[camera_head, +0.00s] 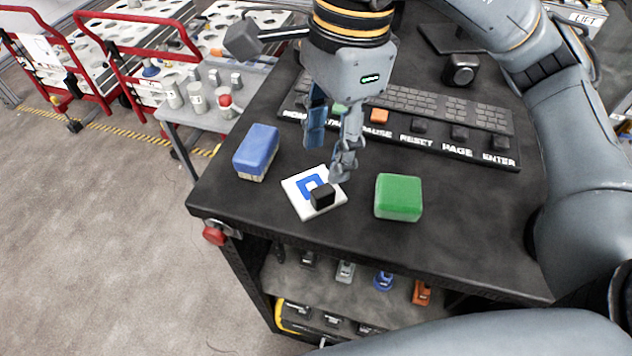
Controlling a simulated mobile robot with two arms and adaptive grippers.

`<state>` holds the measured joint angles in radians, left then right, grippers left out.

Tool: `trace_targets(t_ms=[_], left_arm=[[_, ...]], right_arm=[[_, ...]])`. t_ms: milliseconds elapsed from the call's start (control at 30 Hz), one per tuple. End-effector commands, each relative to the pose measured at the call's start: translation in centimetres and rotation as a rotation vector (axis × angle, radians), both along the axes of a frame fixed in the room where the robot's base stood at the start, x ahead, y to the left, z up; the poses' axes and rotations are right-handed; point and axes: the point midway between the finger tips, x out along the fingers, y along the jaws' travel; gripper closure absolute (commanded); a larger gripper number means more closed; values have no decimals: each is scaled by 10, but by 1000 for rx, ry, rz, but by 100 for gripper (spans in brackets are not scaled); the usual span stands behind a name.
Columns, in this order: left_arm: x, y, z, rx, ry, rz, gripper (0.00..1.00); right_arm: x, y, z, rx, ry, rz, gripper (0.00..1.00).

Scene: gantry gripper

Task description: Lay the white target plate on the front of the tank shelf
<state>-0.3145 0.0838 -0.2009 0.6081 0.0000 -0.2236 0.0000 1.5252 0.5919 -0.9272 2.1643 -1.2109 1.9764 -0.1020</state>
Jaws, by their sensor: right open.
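The white target plate (331,208) lies flat on the black worktop, near its front left edge. It has a blue square mark, and a small black block (322,196) stands on it, partly covering the mark. My right gripper (328,164) points down just behind the plate. Its fingers are apart with nothing visible between them, and one fingertip shows close to the plate's back edge; I cannot tell whether it touches. My left gripper is not in view. Which surface is the tank shelf is unclear; a grey side table (186,112) holds several white cylinders.
A blue-topped block (257,148) is left of the plate and a green block (398,196) right of it. A labelled button panel (440,150) lies behind. A red knob (214,236) sticks out at the front left corner. Lower shelves (320,285) hold small items.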

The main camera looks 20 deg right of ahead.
Motion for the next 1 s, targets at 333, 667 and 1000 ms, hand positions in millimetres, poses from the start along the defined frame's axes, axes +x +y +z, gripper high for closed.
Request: trace_targets(t_ms=[333,667,1000], left_arm=[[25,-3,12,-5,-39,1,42],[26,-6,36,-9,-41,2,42],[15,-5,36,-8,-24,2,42]], right_arm=[[-1,4,-40,1,1,-1,55],[-1,3,-81,-1,4,-1,55],[-1,4,-92,0,-1,1,55]])
